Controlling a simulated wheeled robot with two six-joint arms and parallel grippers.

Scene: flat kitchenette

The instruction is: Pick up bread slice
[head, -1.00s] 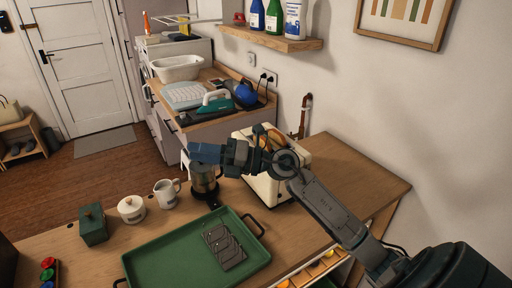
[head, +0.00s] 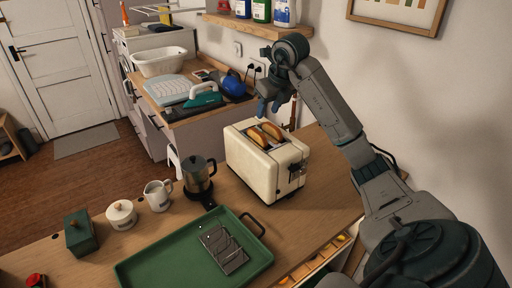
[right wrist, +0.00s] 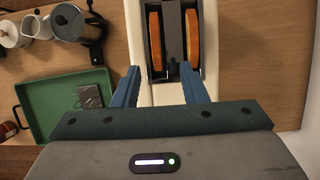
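A cream toaster (head: 262,165) stands on the wooden counter. Two bread slices stick up from its slots: one on the left (head: 258,138) and one on the right (head: 271,131). In the right wrist view the left slice (right wrist: 154,42) and the right slice (right wrist: 192,40) stand in the two slots, parted by a dark bridge. My right gripper (head: 270,104) is raised above and behind the toaster. In the right wrist view its blue fingers (right wrist: 162,82) are spread wide and empty, pointing at the toaster. My left gripper is not in view.
A steel pot (head: 198,174), a white jug (head: 158,195) and a white lidded jar (head: 121,214) stand nearby. A wall shelf (head: 258,25) with bottles is close to my right arm.

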